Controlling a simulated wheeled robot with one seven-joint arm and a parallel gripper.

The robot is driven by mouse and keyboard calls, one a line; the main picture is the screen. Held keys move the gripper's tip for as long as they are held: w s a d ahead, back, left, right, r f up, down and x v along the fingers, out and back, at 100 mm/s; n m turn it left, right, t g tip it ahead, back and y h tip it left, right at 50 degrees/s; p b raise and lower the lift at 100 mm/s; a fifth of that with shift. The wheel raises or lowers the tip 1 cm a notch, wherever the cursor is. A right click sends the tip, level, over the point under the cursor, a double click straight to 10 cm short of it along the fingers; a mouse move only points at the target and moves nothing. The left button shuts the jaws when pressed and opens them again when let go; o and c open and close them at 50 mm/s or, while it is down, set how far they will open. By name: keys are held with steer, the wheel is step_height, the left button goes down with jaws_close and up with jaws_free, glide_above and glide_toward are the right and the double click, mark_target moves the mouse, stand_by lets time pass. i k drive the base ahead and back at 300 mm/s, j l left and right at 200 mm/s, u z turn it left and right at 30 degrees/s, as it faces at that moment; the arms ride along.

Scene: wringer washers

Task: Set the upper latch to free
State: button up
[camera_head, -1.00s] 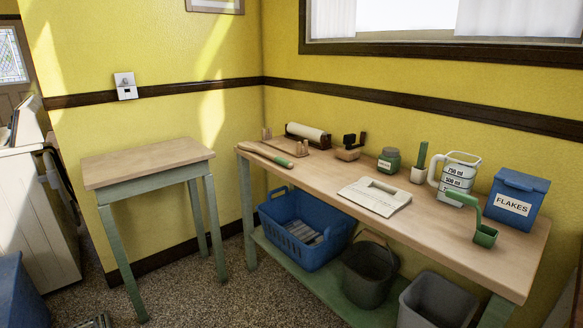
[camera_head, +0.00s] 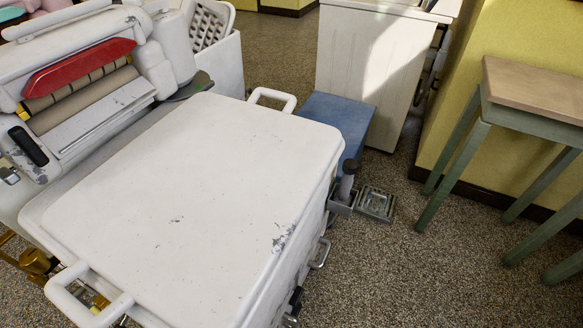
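No part in view is marked as the upper latch, and I cannot tell which part it is. A white wringer washer fills the left, its flat lid (camera_head: 190,200) closed over the tub. Its wringer head (camera_head: 95,95) at upper left carries a red bar (camera_head: 80,75) above tan rollers (camera_head: 80,105). A black handle (camera_head: 28,146) sits on the wringer's near end, with a small metal fitting (camera_head: 9,176) below it at the picture's edge. My gripper is not in view.
A grey post with a metal pedal plate (camera_head: 375,204) stands right of the washer, near a blue box (camera_head: 340,125). A white appliance (camera_head: 370,60) stands behind. A small wooden-topped table (camera_head: 535,90) is at right. Speckled floor (camera_head: 400,280) is open at lower right.

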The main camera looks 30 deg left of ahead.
mark_target(295, 298)
steer(key=i+l+u, duration=0.15)
steer(key=u, duration=0.35)
steer(key=i+l+u, duration=0.3)
steer(key=u, duration=0.2)
steer(key=i+l+u, duration=0.15)
steer(key=l+u, duration=0.15)
steer(key=u, duration=0.2)
steer(key=i+l+u, duration=0.1)
steer(key=l+u, duration=0.25)
steer(key=u, duration=0.15)
steer(key=l+u, duration=0.35)
steer(key=l, duration=0.55)
steer(key=k+l+u, duration=0.1)
steer(key=l+u, duration=0.3)
steer(key=l, duration=0.55)
